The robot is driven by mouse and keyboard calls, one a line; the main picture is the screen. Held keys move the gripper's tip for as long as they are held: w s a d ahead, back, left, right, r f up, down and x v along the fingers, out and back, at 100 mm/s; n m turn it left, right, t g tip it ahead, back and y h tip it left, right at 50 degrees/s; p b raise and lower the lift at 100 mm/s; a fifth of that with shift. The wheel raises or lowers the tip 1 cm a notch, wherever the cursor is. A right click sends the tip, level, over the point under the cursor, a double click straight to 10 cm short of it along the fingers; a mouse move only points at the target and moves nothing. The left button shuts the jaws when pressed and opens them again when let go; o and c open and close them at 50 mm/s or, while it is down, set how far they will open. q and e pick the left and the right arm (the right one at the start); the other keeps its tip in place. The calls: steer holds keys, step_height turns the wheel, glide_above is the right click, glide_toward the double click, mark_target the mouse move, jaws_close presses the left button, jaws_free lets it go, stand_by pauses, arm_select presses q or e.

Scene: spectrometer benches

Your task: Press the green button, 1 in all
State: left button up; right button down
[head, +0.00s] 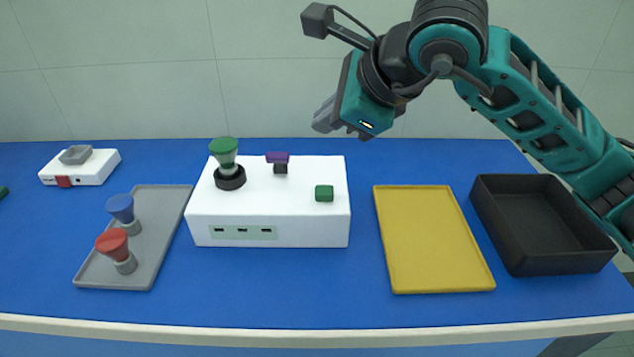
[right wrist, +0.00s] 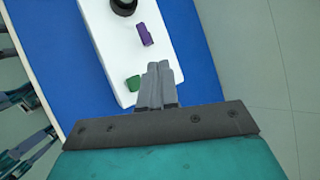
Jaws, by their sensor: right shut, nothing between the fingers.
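The green button (head: 324,193) is a small green block on the right part of the top of the white spectrometer box (head: 268,224). It also shows in the right wrist view (right wrist: 133,83), just left of my fingertips. My right gripper (head: 325,118) is shut and empty. It is in the air above and behind the box, apart from the button. The right wrist view shows its two fingers (right wrist: 158,68) together. My left gripper is not in the head view. A green-topped vial (head: 224,150) stands in a black ring on the box, and a purple block (head: 277,157) sits on a dark post.
A grey tray (head: 160,260) with a blue-topped and a red-topped vial lies left of the box. A yellow tray (head: 432,240) and a black bin (head: 545,263) are at the right. A small white device (head: 95,168) stands at the back left. The bench front is clear.

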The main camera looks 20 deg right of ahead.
stand_by(0.4)
steer(key=b, duration=0.6)
glide_above(328, 193)
step_height(328, 193, down, 8)
steer(key=shift+r, duration=0.1)
steer(key=shift+f, duration=0.35)
steer(key=shift+f+b, duration=0.15)
steer(key=shift+b, duration=0.2)
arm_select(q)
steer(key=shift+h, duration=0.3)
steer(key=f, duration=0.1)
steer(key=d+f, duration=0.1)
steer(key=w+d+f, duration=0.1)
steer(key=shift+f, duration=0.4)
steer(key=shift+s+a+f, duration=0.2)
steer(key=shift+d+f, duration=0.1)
